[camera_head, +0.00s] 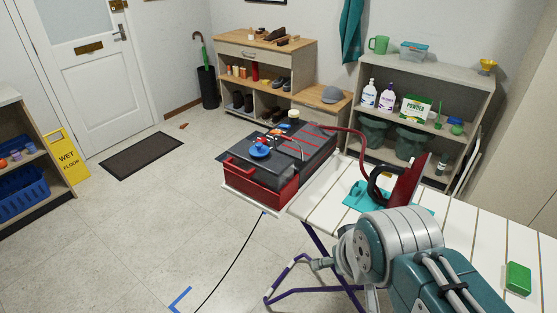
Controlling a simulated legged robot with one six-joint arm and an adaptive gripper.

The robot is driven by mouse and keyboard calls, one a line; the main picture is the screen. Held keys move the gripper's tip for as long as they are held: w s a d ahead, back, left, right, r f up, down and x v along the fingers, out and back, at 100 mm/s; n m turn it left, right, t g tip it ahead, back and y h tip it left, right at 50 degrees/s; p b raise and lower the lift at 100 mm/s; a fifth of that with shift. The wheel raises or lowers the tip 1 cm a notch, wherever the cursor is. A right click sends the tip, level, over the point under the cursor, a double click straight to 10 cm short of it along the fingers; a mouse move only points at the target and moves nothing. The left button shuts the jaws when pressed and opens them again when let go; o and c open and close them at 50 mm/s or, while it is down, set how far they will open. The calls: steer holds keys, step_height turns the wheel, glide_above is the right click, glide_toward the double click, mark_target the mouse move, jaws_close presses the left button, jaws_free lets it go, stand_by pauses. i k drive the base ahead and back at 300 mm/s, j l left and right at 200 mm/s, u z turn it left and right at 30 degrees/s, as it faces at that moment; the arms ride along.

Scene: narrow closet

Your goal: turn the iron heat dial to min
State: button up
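The iron (408,184) stands with its red plate upright and its black handle (378,186) to the left, at a teal mat (357,200) on the white ironing board (325,204). A red hose runs to it from a red and black case (262,187) at the board's left end. A blue round part with a dark top (260,149) sits on the case. I cannot tell whether it is the heat dial, and its setting is unreadable. My arm fills the lower right. A small grey part (322,263) left of its joint may be my gripper; its fingers are not clear.
A green box (518,279) lies on the board at the right. A black cord (236,258) crosses the floor. Shelves with bottles and tubs (450,75) stand behind. A wet-floor sign (66,155) stands left.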

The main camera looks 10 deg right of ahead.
mark_target(262, 140)
steer(key=i+j, duration=0.4)
steer(key=i, duration=0.15)
steer(key=i+j, duration=0.4)
steer(key=i, duration=0.15)
